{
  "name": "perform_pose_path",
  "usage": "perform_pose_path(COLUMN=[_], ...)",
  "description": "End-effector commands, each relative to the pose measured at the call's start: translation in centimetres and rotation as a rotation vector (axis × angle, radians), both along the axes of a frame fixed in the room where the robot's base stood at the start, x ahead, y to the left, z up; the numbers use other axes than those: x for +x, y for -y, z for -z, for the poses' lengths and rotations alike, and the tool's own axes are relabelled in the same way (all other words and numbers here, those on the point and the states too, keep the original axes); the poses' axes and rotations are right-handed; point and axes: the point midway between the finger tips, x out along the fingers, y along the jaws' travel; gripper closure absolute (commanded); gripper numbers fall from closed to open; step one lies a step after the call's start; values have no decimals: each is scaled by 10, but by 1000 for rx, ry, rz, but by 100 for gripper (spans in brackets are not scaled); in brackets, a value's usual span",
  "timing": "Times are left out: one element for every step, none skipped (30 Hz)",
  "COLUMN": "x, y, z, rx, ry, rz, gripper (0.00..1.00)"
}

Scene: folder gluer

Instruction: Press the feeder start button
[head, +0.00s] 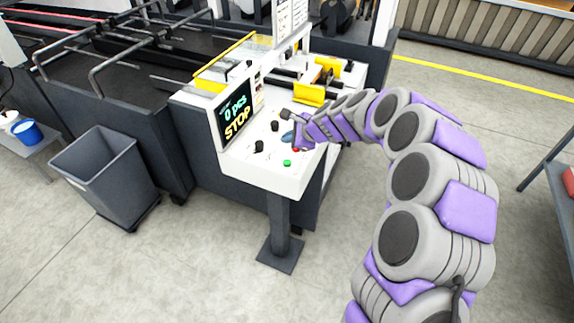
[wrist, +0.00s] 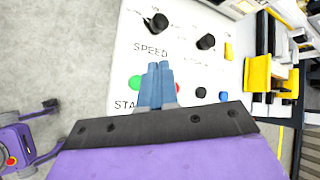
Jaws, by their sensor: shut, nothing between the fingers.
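The green button (head: 287,163) sits near the front edge of the white control panel (head: 250,170). In the wrist view the green button (wrist: 135,83) is partly covered by my fingers, and the letters "STA" show below it. My gripper (head: 287,137) is over the panel, behind the green button in the head view. In the wrist view my gripper (wrist: 157,66) has its two blue fingers shut together and empty, beside the green button in the picture. I cannot tell the gap between fingertips and panel. The screen (head: 236,114) reads "0 pcs STOP".
A red button (head: 296,150) is close to the green one. Black knobs (head: 259,146) stand on the panel; one knob (wrist: 155,23) is near the word "SPEED". A grey bin (head: 105,170) stands left of the machine. The floor in front is clear.

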Motion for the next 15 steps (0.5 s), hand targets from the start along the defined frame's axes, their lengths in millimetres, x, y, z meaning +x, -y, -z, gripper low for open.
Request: perform_pose_path(x=[0, 0, 0, 0, 0, 0, 0, 0, 0, 0, 0, 0, 0, 0, 0], y=[0, 0, 0, 0, 0, 0, 0, 0, 0, 0, 0, 0, 0, 0, 0], z=[11, 15, 20, 24, 28, 33, 36, 40, 45, 48, 50, 54, 57, 60, 62], rx=[0, 0, 0, 0, 0, 0, 0, 0, 0, 0, 0, 0, 0, 0, -1], ry=[0, 0, 0, 1, 1, 1, 1, 0, 0, 0, -1, -1, -1, -1, 0], rz=[0, 0, 0, -1, -1, -1, -1, 0, 0, 0, 0, 0, 0, 0, 1], gripper=[100, 100, 100, 100, 100, 100, 100, 100, 100, 100, 100, 100, 100, 100, 100])
